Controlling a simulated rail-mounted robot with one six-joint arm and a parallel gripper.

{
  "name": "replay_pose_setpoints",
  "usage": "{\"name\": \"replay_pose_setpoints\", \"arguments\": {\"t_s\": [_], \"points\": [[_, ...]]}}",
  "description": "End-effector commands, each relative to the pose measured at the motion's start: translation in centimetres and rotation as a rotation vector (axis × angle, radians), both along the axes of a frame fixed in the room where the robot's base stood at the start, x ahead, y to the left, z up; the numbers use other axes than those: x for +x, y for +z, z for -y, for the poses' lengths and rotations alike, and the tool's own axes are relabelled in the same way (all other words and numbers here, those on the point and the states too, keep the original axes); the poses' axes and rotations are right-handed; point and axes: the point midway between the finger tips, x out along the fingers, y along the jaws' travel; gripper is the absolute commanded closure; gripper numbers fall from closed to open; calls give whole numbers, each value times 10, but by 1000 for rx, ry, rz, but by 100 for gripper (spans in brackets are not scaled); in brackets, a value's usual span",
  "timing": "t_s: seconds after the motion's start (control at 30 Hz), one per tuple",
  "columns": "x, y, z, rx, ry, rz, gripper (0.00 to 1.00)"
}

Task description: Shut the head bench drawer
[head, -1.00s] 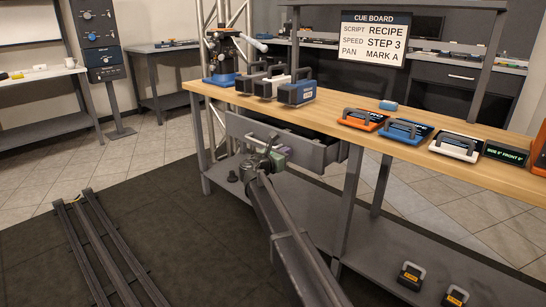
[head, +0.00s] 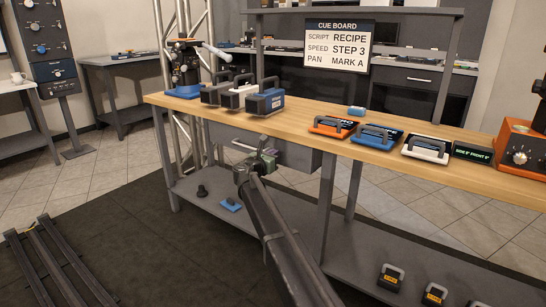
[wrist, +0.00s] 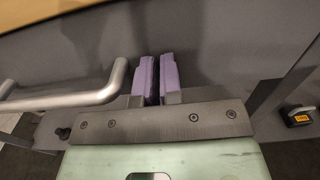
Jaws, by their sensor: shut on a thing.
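The grey head bench drawer (head: 298,162) is under the wooden bench top, left of a grey leg. Its front is close under the bench edge and no interior shows; I cannot tell if it is fully flush. Its bar handle (head: 243,146) shows left of my gripper. In the wrist view the handle (wrist: 95,97) is also left of the fingers. My gripper (head: 268,148) is at the drawer front (wrist: 225,65). Its purple-padded fingers (wrist: 156,78) are nearly together beside the handle, tips at or very near the front. I see nothing held in the narrow gap.
The wooden bench top (head: 330,143) holds several handled cases and panels above the drawer. A lower shelf (head: 370,250) carries small black blocks and a blue item (head: 230,204). Dark rails (head: 55,262) lie on the floor at left. The dark mat (head: 150,240) between is clear.

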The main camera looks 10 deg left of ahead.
Motion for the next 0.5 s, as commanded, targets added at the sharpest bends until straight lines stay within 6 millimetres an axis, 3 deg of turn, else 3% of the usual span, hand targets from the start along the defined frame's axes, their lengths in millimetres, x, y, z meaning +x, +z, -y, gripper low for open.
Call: {"name": "replay_pose_setpoints", "arguments": {"t_s": [0.1, 0.23, 0.5], "points": [[5, 2, 4, -6, -4, 1, 100], [-5, 2, 0, -7, -4, 2, 100], [-71, 1, -31, -3, -3, 2, 100]]}}
